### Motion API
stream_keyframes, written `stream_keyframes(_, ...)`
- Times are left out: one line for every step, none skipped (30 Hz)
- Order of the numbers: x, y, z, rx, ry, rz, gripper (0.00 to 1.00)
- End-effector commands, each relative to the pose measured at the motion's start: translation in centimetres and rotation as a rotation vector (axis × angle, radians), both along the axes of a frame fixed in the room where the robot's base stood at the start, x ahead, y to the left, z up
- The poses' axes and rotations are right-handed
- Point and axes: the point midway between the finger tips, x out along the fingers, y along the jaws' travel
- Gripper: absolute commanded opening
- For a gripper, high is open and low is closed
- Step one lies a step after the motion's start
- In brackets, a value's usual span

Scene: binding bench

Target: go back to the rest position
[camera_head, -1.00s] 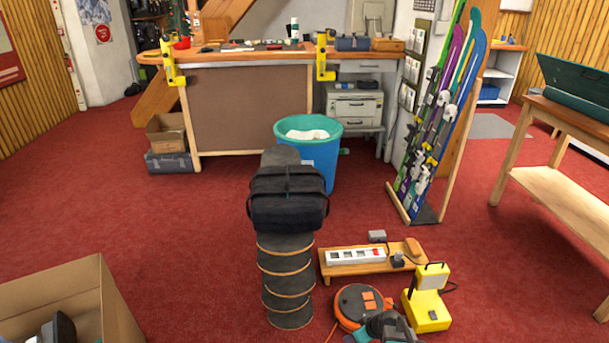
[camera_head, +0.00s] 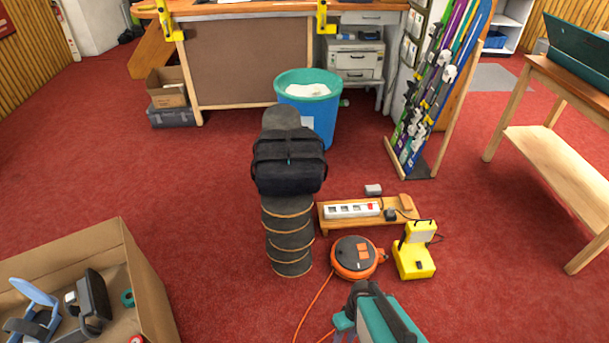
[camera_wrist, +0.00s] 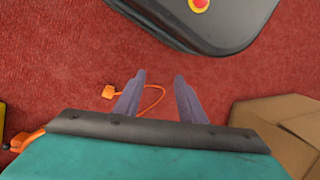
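My gripper (camera_wrist: 159,78) shows in the wrist view as two grey-purple fingers standing apart with nothing between them. It is open and empty, pointing down over the red floor. The teal housing behind the fingers fills the bottom of that view. In the head view my teal and black arm part (camera_head: 378,315) rises from the bottom edge, right of centre; the fingers are hidden there. My dark base with a red and yellow button lies at the top of the wrist view.
A cardboard box (camera_head: 150,290) holding items stands left. An orange cable reel (camera_head: 353,272), yellow lamp (camera_head: 414,262) and power strip (camera_head: 352,210) lie ahead. An orange cord (camera_wrist: 160,97) lies on the floor. Open carpet lies left.

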Motion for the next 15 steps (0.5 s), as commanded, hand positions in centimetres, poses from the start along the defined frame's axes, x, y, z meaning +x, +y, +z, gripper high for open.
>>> stream_keyframes(-1.2,-0.2,0.6,-0.021,0.032,-0.015,0.37)
stream_keyframes(-1.8,-0.5,0.6,-0.035,0.048,-0.028,0.37)
stream_keyframes(-2.5,-0.8,0.7,-0.052,0.072,-0.046,0.37)
stream_keyframes(-3.1,-1.0,0.7,-0.068,0.089,-0.059,0.37)
stream_keyframes(-3.6,-1.3,0.8,-0.083,0.105,-0.074,0.37)
stream_keyframes(-4.3,-1.6,0.9,-0.105,0.128,-0.094,0.37)
stream_keyframes(-4.6,-1.9,1.1,-0.122,0.142,-0.112,0.37)
stream_keyframes(-5.1,-2.1,1.3,-0.139,0.159,-0.128,0.37)
stream_keyframes(-5.6,-2.5,1.5,-0.164,0.177,-0.154,0.37)
stream_keyframes(-5.9,-2.8,1.7,-0.183,0.193,-0.174,0.37)
stream_keyframes(-6.3,-3.0,1.9,-0.203,0.206,-0.195,0.37)
stream_keyframes(-6.7,-3.3,2.1,-0.226,0.224,-0.223,0.37)
stream_keyframes(-6.9,-3.5,2.2,-0.242,0.235,-0.243,0.37)
stream_keyframes(-7.1,-3.6,2.3,-0.257,0.245,-0.263,0.37)
stream_keyframes(-7.3,-3.7,2.4,-0.271,0.257,-0.288,0.37)
